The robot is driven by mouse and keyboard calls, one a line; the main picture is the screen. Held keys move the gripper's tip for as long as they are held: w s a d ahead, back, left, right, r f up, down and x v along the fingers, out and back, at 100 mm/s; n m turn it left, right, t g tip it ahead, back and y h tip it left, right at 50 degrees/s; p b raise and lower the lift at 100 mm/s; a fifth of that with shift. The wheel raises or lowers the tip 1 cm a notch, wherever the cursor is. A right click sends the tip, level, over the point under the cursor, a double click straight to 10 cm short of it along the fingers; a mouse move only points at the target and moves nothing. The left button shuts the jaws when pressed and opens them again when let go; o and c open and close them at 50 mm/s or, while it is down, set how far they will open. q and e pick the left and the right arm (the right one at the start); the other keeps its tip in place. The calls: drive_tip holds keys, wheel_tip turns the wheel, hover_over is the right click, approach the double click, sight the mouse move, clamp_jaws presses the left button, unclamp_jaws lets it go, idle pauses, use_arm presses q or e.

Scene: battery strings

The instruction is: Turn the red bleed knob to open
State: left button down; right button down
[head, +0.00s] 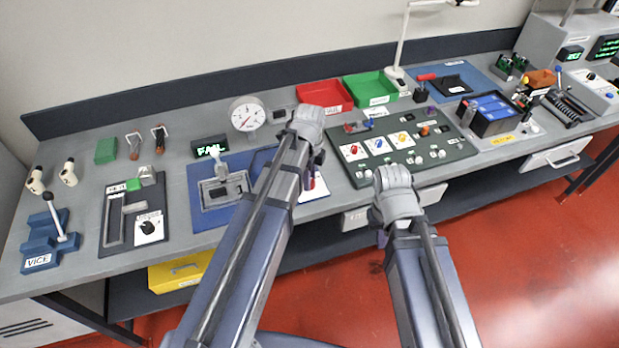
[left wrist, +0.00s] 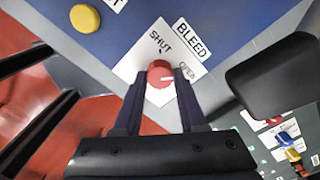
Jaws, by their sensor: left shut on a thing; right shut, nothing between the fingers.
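The red bleed knob (left wrist: 159,74) sits on a white card (left wrist: 128,68) marked SHUT and OPEN, under a BLEED label (left wrist: 191,38), in the left wrist view. Its white mark points to the right, toward the word OPEN. My left gripper (left wrist: 160,76) has its two dark fingers closed on either side of the knob. In the head view my left gripper (head: 318,162) is over the blue panel and my arm hides most of the knob. My right gripper (head: 381,238) is shut and empty, in front of the bench edge.
A yellow button (left wrist: 85,18) is on the same blue panel. A green board (head: 440,150) with knobs and cards lies to the right. A pressure gauge (head: 248,114) stands behind. Red (head: 322,94) and green (head: 370,87) trays are at the back.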

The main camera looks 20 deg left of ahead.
use_arm(q)
drive_tip(key=shift+m, duration=0.7)
drive_tip(key=shift+c, duration=2.3)
unclamp_jaws()
drive_tip(key=shift+r, duration=0.1)
wheel_tip(320, 180, up, 8)
drive_tip(key=p, duration=0.8)
drive_tip(key=shift+f, duration=0.2)
